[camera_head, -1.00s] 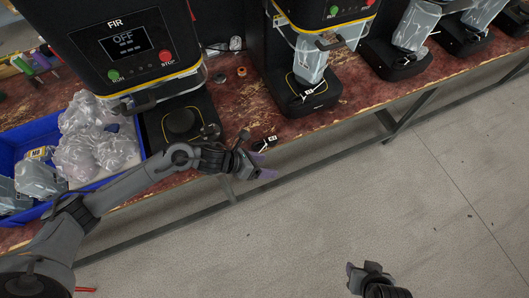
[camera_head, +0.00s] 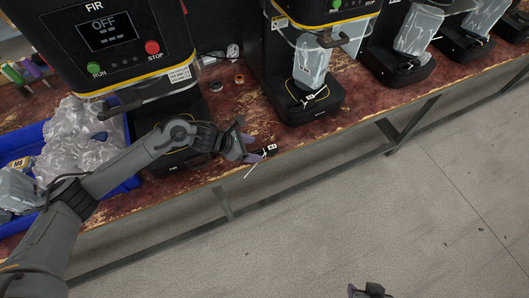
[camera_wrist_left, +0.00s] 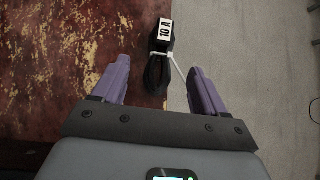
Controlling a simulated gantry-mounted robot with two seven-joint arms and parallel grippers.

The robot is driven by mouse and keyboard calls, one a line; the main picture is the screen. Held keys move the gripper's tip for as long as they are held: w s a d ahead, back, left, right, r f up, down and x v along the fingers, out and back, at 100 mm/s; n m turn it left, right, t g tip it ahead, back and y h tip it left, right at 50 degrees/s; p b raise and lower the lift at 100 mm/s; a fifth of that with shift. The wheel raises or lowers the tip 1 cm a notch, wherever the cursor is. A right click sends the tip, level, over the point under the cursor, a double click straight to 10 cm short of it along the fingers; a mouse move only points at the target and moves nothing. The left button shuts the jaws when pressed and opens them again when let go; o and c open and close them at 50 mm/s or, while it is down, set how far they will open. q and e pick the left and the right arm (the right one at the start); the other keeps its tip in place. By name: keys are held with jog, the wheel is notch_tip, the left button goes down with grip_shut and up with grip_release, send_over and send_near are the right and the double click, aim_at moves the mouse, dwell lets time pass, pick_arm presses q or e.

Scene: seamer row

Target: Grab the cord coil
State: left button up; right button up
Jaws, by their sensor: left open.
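The cord coil (camera_head: 265,151) is a small black bundle with a white tie and a white label, lying at the front edge of the worn red bench top. In the left wrist view the cord coil (camera_wrist_left: 158,70) shows its "10 A" label and lies between and just beyond the fingertips, nearer the middle of the gap. My left gripper (camera_head: 250,145) is open with purple fingers, right beside the coil; it also shows in the left wrist view (camera_wrist_left: 157,80). My right gripper (camera_head: 370,291) is at the bottom edge, mostly cut off.
The bench (camera_head: 230,105) holds a row of black machines, one with an "OFF" display (camera_head: 103,33). A blue crate (camera_head: 30,137) of wrapped grey items stands at the left. A small orange-brown ring (camera_head: 239,79) lies behind the coil.

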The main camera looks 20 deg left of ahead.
aim_at(263, 151)
pick_arm(q)
jog(key=b+x, duration=0.1)
jog(key=x, duration=0.4)
jog(key=c, duration=1.2)
jog(key=shift+r, duration=0.15)
